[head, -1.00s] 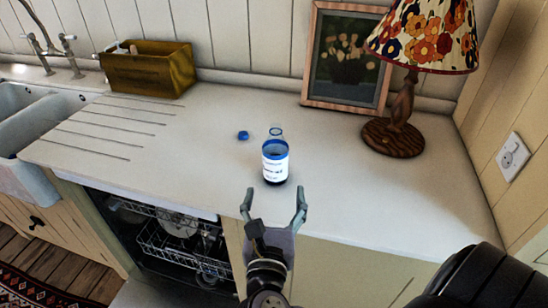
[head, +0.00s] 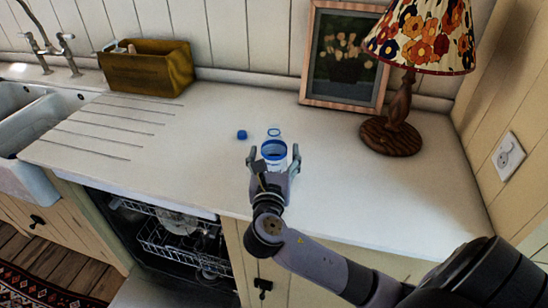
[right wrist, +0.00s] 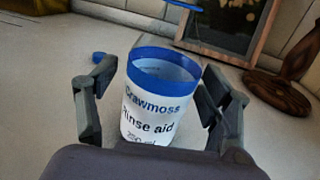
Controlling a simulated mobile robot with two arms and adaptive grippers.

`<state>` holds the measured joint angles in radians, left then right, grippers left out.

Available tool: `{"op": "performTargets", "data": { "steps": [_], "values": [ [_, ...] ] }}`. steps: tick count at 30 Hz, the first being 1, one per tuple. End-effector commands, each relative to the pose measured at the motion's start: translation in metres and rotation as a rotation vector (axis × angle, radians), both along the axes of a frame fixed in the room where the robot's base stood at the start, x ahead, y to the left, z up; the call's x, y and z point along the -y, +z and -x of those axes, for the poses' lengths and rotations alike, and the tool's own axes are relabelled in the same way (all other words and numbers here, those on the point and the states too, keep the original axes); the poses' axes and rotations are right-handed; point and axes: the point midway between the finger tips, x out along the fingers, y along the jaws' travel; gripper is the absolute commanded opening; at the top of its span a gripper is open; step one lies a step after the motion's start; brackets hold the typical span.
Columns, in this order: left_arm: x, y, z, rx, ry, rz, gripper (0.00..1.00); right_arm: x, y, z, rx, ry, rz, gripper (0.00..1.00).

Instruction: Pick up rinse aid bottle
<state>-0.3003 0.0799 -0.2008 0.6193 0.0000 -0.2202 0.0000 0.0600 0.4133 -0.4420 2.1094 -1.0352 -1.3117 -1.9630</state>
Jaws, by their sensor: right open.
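The rinse aid bottle (head: 274,152) stands upright on the white counter, with a white label and blue bands; its clear top ends in a blue ring. In the right wrist view its label (right wrist: 150,115) faces me and reads "Rinse aid". My right gripper (head: 273,156) is open, with one finger on each side of the bottle. In the right wrist view (right wrist: 160,95) gaps show between the fingers and the bottle. The bottle's lower part is hidden behind the gripper. A blue cap (head: 242,134) lies on the counter left of the bottle. My left gripper is not in view.
A lamp (head: 391,135) with a floral shade and a framed picture (head: 345,60) stand at the back right. A wooden box (head: 146,70) stands by the sink (head: 28,125). The open dishwasher (head: 170,240) is below the counter's front edge.

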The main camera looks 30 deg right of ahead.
Motion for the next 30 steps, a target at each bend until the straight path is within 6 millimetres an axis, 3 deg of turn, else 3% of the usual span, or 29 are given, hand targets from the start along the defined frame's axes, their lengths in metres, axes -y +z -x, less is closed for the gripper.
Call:
{"op": "performTargets", "data": {
  "steps": [6,30],
  "values": [
    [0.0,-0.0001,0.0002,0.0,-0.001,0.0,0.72,0.0003,-0.0003,-0.0007,0.0,0.001,-0.001,0.73],
    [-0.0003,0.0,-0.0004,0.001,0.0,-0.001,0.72,0.0,-0.0004,-0.0003,0.0,0.001,-0.001,0.2]
  ]
}}
